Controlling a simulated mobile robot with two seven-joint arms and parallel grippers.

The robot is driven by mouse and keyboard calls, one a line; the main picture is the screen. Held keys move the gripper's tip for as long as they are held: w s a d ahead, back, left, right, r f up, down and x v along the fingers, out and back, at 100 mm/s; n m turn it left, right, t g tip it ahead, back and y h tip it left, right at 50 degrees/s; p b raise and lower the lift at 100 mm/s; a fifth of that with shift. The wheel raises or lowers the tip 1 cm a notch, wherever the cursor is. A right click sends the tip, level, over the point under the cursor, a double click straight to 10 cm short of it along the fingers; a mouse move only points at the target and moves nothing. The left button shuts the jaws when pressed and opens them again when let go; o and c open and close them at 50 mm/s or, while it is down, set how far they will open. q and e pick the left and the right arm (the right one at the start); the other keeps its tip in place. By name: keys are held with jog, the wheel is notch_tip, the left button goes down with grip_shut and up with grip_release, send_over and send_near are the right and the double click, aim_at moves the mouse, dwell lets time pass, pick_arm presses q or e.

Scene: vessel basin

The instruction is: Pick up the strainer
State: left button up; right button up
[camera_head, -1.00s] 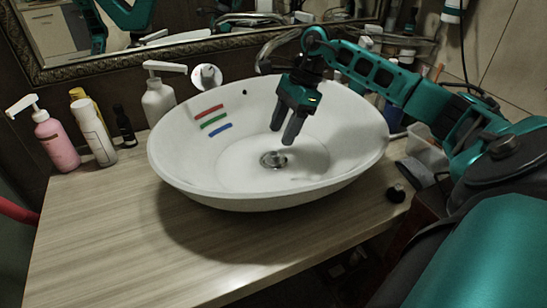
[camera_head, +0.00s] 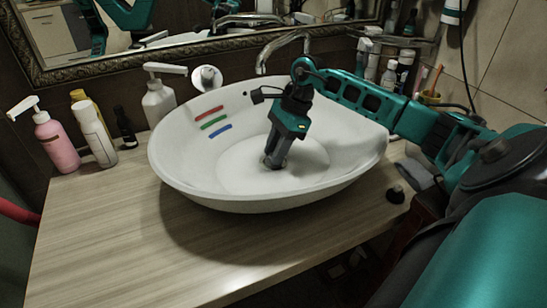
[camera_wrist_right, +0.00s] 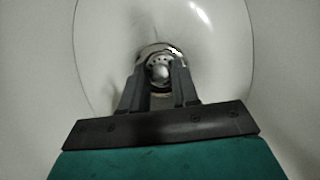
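The strainer (camera_wrist_right: 158,58) is a round metal piece with holes and a central knob, at the drain in the bottom of the white basin (camera_head: 190,178). In the head view it is mostly hidden behind my right gripper (camera_head: 272,162), which points down into the basin. In the right wrist view, the right gripper's two fingers (camera_wrist_right: 160,75) are apart, with the strainer's knob showing between their tips. I cannot tell whether the fingertips touch it. My left gripper is not in view.
A faucet (camera_head: 284,46) arches behind the basin. A pink bottle (camera_head: 58,146), a white bottle (camera_head: 95,135) and a pump bottle (camera_head: 158,104) stand at left. A small black object (camera_head: 396,194) sits at right. The wooden counter (camera_head: 110,230) is clear in front.

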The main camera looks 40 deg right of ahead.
grip_shut()
jog(key=shift+r, duration=0.1)
